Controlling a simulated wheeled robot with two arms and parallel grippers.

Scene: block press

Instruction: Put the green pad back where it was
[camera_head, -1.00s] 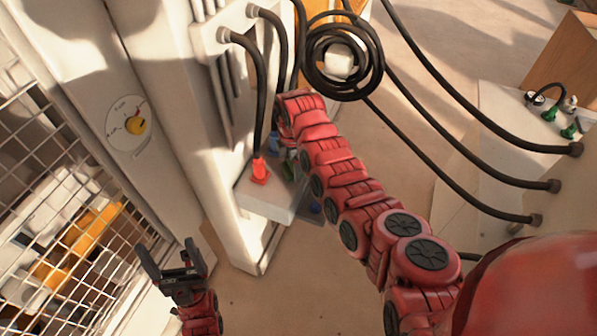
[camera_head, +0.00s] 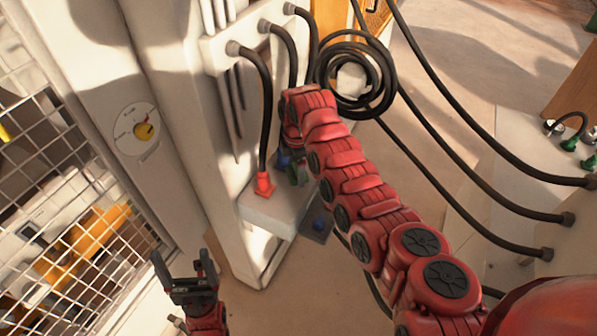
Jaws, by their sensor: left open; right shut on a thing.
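A small green piece (camera_head: 292,175), which I take to be the green pad, shows in the head view just below the end of my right arm, over the white ledge. My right gripper (camera_head: 294,162) is mostly hidden behind its own red arm links. It is shut on the green pad, as far as the small visible part shows. A blue piece (camera_head: 283,158) is right beside it; I cannot tell what it belongs to. My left gripper (camera_head: 184,268) is open and empty at the lower left, apart from the ledge.
A red plug (camera_head: 264,185) with a black cable stands on the white ledge (camera_head: 268,213). A dark plate with a blue knob (camera_head: 319,224) is beside it. A coiled hose (camera_head: 390,75) and hanging cables are behind my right arm. A wire mesh cage (camera_head: 85,200) is at left.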

